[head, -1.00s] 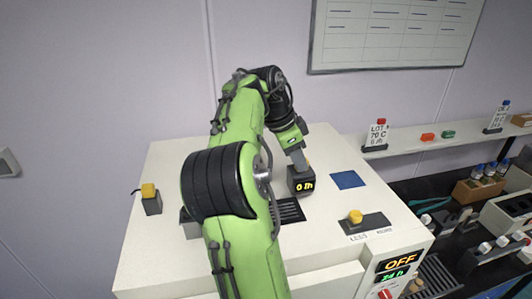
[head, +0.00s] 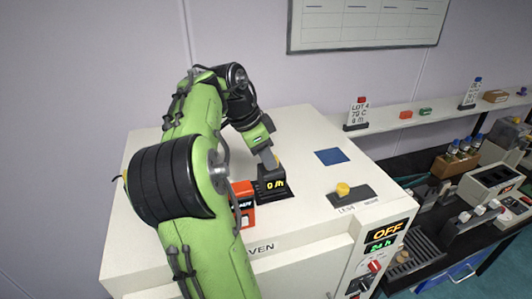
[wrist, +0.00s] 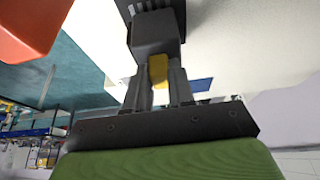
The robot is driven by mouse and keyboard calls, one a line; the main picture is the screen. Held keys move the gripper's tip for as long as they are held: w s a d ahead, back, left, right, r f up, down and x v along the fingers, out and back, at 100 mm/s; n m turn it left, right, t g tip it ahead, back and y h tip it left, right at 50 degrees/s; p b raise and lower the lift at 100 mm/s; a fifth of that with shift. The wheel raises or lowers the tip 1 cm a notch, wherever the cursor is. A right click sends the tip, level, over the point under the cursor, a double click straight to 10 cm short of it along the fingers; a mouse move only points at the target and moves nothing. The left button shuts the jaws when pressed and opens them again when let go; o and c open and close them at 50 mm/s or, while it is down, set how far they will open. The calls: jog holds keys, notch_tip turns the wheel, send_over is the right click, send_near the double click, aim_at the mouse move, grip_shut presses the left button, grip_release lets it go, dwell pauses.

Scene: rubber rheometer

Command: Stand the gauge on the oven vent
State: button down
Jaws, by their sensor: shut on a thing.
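The gauge (head: 270,184) is a small dark box with a yellow lit readout on its face. My gripper (head: 271,163) is shut on the yellow knob on its top and points down at it. In the wrist view the fingers (wrist: 157,90) close on the yellow knob (wrist: 158,70), with the grey gauge body (wrist: 156,32) beyond. The oven vent (head: 283,195) is a black slotted grille in the oven top, partly hidden by the gauge. The gauge is upright over the vent; I cannot tell whether it touches it.
A red-orange device (head: 243,204) stands close left of the gauge, partly hidden by my arm; it also shows in the wrist view (wrist: 25,25). A blue pad (head: 331,156) and a yellow-knobbed switch plate (head: 349,194) lie right. The oven top (head: 305,135) is clear behind.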

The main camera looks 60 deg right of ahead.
jog(key=shift+w+a+r+p, duration=0.1)
jog(key=shift+r+p, duration=0.05)
jog(key=shift+p, duration=0.25)
dwell(0.5)
jog(key=shift+f+b, duration=0.5)
jog(key=shift+f, duration=0.25)
jog(key=c, duration=0.9)
grip_release()
jog(key=shift+r, duration=0.1)
